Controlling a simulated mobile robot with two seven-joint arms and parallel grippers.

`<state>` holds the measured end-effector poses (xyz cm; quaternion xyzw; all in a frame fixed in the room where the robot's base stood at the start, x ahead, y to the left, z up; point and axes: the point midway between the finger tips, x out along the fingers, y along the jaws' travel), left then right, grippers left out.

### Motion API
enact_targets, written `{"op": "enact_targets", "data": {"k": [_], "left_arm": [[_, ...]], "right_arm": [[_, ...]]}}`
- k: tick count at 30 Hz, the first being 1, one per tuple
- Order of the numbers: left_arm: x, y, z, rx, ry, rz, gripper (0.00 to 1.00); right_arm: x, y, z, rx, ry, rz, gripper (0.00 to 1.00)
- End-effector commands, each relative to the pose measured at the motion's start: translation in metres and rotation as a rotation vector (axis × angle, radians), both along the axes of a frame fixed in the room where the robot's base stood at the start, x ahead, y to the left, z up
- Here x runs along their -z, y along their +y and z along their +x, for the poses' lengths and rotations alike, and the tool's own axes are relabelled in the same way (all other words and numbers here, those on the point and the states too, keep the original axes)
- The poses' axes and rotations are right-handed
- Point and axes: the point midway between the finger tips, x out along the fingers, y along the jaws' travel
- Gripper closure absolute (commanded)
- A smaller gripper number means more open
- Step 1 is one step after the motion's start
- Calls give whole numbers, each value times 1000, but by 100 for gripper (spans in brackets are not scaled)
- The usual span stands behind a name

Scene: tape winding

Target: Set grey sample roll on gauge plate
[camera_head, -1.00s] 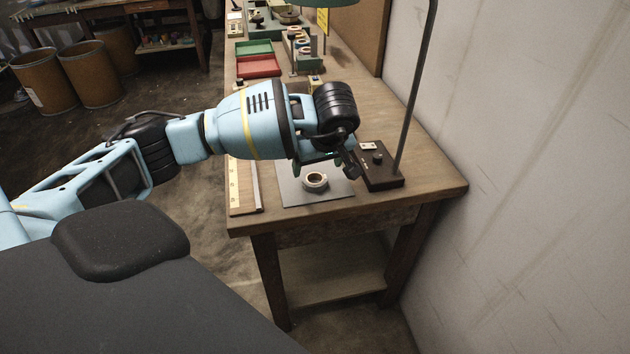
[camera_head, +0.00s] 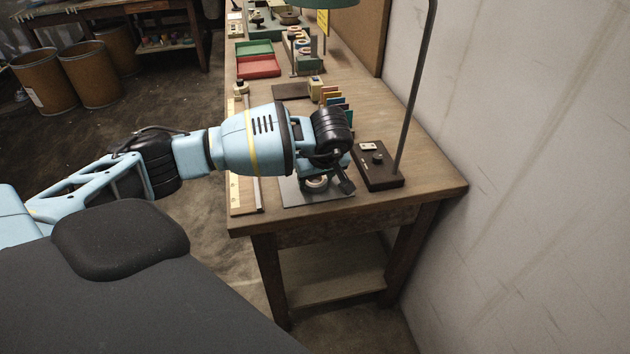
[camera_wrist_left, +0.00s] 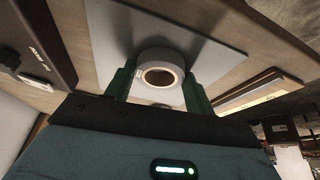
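A pale grey roll (camera_head: 316,184) with a tan inner core lies flat on the grey plate (camera_head: 290,194) near the front of the bench. In the left wrist view the roll (camera_wrist_left: 159,62) shows between the two green fingers, on the plate (camera_wrist_left: 115,25). My left gripper (camera_head: 318,178) is over the roll and partly hides it in the head view. Its fingers are apart, one on each side of the roll, close to its sides; whether they touch it I cannot tell. My right gripper is not in view.
The black lamp base (camera_head: 378,178) with its upright pole stands close right of the plate. A wooden strip with a metal edge (camera_head: 246,188) lies left. Behind are coloured upright pieces (camera_head: 332,95), a red tray (camera_head: 258,67) and a green tray (camera_head: 254,48). A wall bounds the right.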

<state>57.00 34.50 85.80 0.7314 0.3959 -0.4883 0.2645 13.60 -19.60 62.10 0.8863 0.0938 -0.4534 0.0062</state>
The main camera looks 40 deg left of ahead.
Motion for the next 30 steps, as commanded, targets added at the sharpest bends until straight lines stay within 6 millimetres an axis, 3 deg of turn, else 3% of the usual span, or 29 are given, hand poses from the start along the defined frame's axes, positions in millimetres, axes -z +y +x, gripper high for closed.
{"op": "enact_targets", "data": {"k": [4, 14, 22, 30], "left_arm": [[0, 0, 0, 0, 0, 0, 72], [-5, 0, 0, -1, -2, 0, 72], [-36, 0, 1, 0, -3, -1, 72], [-40, -48, -41, 9, 1, -1, 72]], "right_arm": [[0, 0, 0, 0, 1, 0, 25], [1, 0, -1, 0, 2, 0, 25], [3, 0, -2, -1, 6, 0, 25], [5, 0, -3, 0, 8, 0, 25]]}}
